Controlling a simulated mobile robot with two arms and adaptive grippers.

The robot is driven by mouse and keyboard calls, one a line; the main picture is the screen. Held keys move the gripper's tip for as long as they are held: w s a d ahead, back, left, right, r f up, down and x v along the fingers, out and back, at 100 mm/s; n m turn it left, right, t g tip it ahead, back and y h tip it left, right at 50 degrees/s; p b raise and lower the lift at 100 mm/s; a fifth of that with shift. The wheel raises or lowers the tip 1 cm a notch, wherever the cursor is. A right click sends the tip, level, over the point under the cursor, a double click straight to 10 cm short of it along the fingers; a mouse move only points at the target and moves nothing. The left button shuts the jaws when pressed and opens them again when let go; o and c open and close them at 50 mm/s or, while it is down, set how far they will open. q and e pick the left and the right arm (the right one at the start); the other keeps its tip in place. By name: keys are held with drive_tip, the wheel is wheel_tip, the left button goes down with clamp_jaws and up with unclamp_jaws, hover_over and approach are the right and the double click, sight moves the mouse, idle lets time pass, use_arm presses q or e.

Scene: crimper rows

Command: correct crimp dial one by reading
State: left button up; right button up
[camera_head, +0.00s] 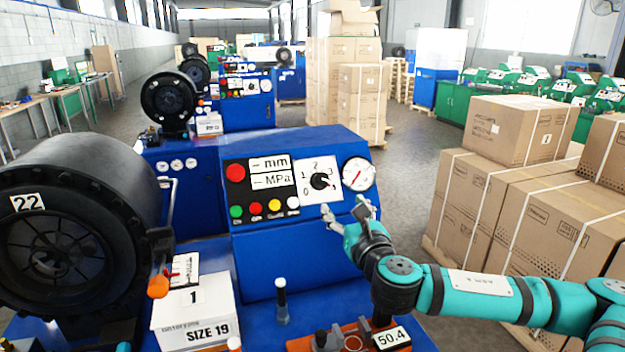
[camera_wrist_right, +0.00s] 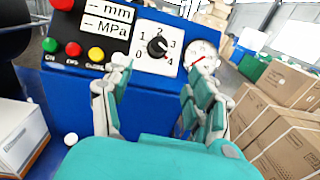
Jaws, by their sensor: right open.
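The crimp dial (camera_head: 320,181) is a black knob on a white plate numbered 0 to 4, on the blue machine's sloped panel. The display (camera_head: 270,172) shows dashes before mm and MPa. A round gauge (camera_head: 358,174) with a red needle is right of the dial.
A red button (camera_head: 236,172) and several coloured buttons sit left of the dial. A black crimper head (camera_head: 75,225) labelled 22 stands at left. A SIZE 19 box (camera_head: 196,320) and a 50.4 label (camera_head: 391,338) are in front. Cartons (camera_head: 520,130) stand at right.

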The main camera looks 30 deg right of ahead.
sight(324, 179)
drive_tip(key=p+x, duration=0.3)
drive_tip(key=x, duration=1)
drive_tip(key=shift+w+r, duration=0.1)
drive_tip(key=shift+w, duration=0.25)
drive_tip(key=shift+w+d+p, duration=0.2)
drive_tip(key=shift+w+p, duration=0.1)
drive_tip(key=shift+w, duration=0.4)
drive_tip(key=shift+c, duration=0.3)
drive_tip(key=c, duration=1.1)
drive_tip(key=shift+s+d+r+n+t+y+p, duration=0.15)
drive_tip(key=shift+n+y+p, duration=0.35)
drive_tip(key=shift+n+p, duration=0.35)
drive_tip(key=shift+w+f+n+t+y+p, duration=0.15)
drive_tip(key=shift+n+y+p, duration=0.45)
drive_tip(key=shift+n, duration=0.45)
drive_tip(key=shift+o, duration=0.2)
drive_tip(key=n+y+p, duration=0.1)
drive_tip(key=n, duration=0.1)
drive_tip(key=n+y+p, duration=0.2)
drive_tip(key=n, duration=0.1)
drive_tip(key=shift+r, duration=0.15)
drive_tip(key=n+y+p, duration=0.1)
drive_tip(key=n, duration=0.2)
drive_tip(key=shift+d+g+y+p, duration=0.1)
drive_tip(key=shift+g+y+p, duration=0.2)
drive_tip(key=shift+g+y, duration=0.1)
drive_tip(key=shift+n+g+y+p, duration=0.45)
drive_tip(key=shift+n+g+y, duration=0.35)
drive_tip(key=shift+n, duration=1.1)
